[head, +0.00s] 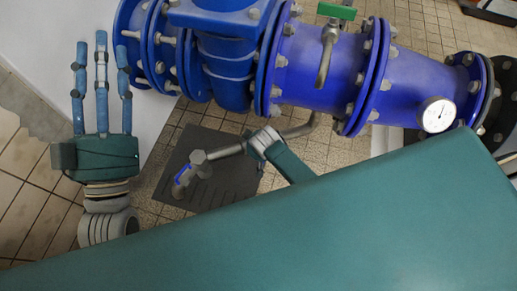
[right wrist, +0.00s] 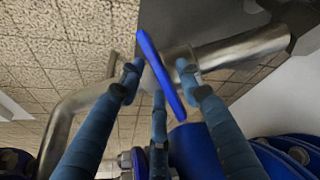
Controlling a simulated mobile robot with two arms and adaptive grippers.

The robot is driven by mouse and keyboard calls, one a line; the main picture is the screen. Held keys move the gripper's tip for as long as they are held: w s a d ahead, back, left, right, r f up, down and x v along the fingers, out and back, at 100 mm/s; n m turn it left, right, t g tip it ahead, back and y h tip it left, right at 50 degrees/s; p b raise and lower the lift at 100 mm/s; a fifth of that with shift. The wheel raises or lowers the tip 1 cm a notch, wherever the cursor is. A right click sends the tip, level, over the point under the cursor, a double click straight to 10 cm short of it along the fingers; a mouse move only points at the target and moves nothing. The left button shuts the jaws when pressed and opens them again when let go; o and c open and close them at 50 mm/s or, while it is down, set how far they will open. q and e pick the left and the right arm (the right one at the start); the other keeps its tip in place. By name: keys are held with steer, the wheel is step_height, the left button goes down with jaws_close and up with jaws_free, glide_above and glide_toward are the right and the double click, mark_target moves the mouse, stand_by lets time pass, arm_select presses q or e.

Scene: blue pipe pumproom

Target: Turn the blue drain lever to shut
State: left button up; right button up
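The blue drain lever (right wrist: 153,57) lies slantwise across a silver pipe (right wrist: 240,45) in the right wrist view. My right gripper (right wrist: 158,78) has its fingers spread around the lever, with gaps at the left and right fingertips. I cannot tell whether the lower finger touches it. In the head view the right gripper (head: 263,141) is small, partly hidden by my teal arm, and sits over the silver pipe (head: 225,151); I cannot make out the lever there. My left gripper (head: 100,55) is open and empty at the left, before the white wall.
Large blue flanged pipework (head: 320,65) fills the top of the head view, with a green-handled valve (head: 336,11) and a round gauge (head: 437,115). A dark mat (head: 225,190) lies on the tiled floor under the silver pipe. A small blue part (head: 183,174) shows at the spout.

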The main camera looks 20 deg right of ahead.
jaws_close()
steer(key=shift+d+r+m+p, duration=0.1)
steer(key=shift+m+p, duration=0.3)
steer(key=shift+p, duration=0.45)
steer(key=shift+m+y+p, duration=0.4)
steer(key=shift+p, duration=0.1)
arm_select(q)
step_height(320, 180, down, 14)
steer(key=w+a+g+y, duration=0.1)
steer(key=g+y, duration=0.1)
steer(key=g, duration=0.5)
steer(key=shift+w+a+y, duration=0.2)
steer(key=shift+w+y, duration=0.1)
steer(key=shift+w, duration=0.1)
arm_select(e)
steer(key=shift+d, duration=0.1)
jaws_free()
steer(key=v, duration=1.1)
steer(key=shift+s+r, duration=0.25)
steer(key=shift+r, duration=0.1)
